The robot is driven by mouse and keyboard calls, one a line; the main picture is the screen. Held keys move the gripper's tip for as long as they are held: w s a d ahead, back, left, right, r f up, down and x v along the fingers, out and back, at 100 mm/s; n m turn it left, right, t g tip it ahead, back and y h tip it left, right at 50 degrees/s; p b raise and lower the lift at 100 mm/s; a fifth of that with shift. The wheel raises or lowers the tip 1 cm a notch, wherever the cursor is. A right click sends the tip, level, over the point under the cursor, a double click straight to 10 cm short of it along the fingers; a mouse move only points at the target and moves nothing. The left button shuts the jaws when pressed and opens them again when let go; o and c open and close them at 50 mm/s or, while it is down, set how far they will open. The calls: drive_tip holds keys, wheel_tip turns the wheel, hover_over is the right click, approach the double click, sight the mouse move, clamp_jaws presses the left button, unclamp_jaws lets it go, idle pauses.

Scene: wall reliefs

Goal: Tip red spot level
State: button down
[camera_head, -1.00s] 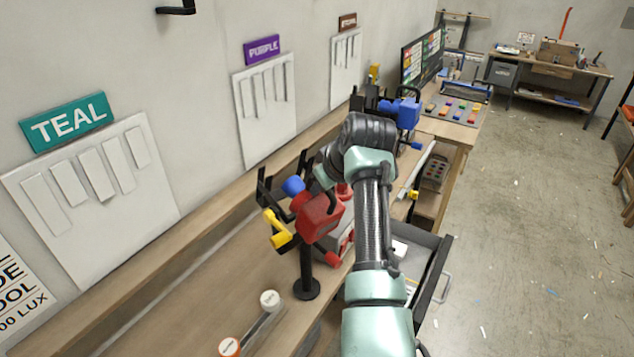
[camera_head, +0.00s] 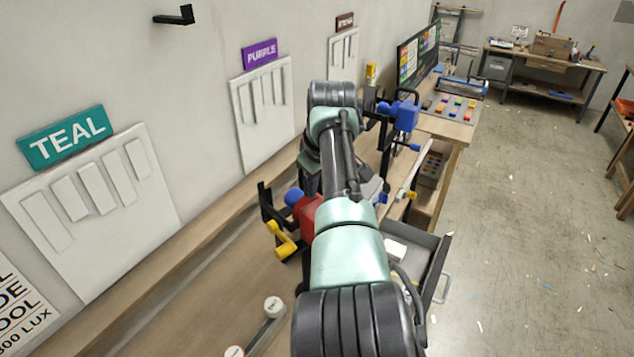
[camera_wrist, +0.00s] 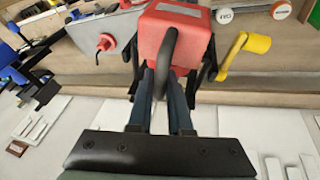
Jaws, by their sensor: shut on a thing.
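The red spot (camera_head: 307,214) is on a black mount above the bench at mid-picture, mostly hidden behind my arm in the head view. A blue knob (camera_head: 293,196) and a yellow crank (camera_head: 283,242) show at its left. In the wrist view its red housing (camera_wrist: 190,40) is close, with a black curved handle (camera_wrist: 170,45) in front and the yellow crank to its right. My gripper (camera_wrist: 166,76) is shut on the handle; the exact contact is partly hidden. The gripper is hidden in the head view. I cannot tell whether the housing is level.
A blue spot (camera_head: 405,113) stands farther along the bench. An open drawer (camera_head: 425,265) sticks out at the right. The wall with white relief panels (camera_head: 95,195) is close on the left. Two white-topped pieces (camera_head: 273,306) lie on the near bench.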

drive_tip(key=shift+r, duration=0.1)
drive_tip(key=c, duration=0.8)
unclamp_jaws()
drive_tip(key=shift+c, duration=0.2)
drive_tip(key=b+v, duration=0.5)
drive_tip(key=v, duration=0.8)
drive_tip(key=shift+w, duration=0.1)
